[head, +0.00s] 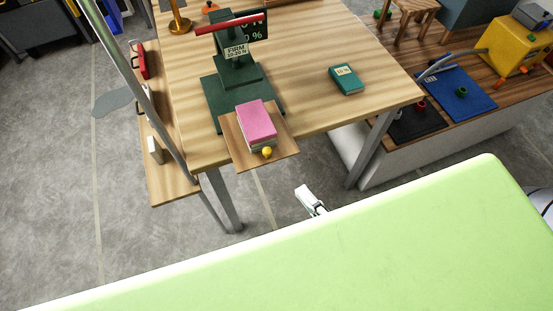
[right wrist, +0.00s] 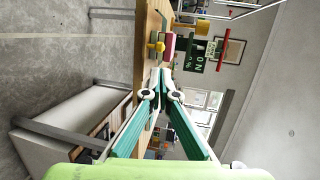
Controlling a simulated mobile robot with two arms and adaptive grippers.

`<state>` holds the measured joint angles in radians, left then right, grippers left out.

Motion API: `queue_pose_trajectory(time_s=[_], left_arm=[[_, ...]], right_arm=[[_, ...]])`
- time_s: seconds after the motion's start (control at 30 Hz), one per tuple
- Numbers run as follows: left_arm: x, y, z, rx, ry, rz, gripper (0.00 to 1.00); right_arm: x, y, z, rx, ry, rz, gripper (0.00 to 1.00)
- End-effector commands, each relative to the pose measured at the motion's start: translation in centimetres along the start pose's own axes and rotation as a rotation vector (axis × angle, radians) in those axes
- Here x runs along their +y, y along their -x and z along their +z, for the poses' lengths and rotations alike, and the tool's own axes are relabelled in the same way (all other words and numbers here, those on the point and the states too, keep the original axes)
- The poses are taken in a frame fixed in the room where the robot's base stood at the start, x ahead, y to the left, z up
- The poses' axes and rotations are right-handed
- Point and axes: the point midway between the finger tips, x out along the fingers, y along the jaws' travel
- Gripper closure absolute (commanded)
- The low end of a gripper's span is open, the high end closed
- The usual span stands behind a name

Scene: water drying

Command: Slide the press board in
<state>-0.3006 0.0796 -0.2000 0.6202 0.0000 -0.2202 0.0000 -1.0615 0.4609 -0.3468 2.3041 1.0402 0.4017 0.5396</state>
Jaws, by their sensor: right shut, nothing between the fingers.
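The press board (head: 283,148) is a wooden board that juts out past the near edge of the table in the head view. A pink block (head: 257,120) lies on it, on a pale layer, and a yellow knob (head: 267,152) sits at its front. Behind it stands the dark green press (head: 238,72) with a red handle bar. My right gripper (head: 309,200) is in front of the table, to the right of and nearer than the board, not touching it. In the right wrist view its teal fingers (right wrist: 161,76) are shut and empty, with the yellow knob (right wrist: 157,46) beyond them. My left gripper is not in view.
A side bench (head: 430,140) at the right holds a blue mat and a yellow box. A grey metal pole (head: 137,88) rises at the left. The floor before the board is clear.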

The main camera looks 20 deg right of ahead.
Motion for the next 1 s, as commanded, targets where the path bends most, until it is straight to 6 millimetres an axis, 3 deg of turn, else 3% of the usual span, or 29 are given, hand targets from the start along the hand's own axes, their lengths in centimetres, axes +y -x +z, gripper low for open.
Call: queue_pose_trajectory(time_s=[0.4,0.6,1.0], left_arm=[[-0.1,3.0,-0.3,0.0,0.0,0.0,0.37],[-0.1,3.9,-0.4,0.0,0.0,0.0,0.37],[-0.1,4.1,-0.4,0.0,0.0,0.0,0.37]], right_arm=[[-0.5,-7.7,0.0,0.003,0.001,-0.004,1.0],[-0.3,-10.5,0.0,0.0,0.003,-0.002,1.0],[0.1,-12.0,0.0,-0.001,0.003,0.001,1.0]])
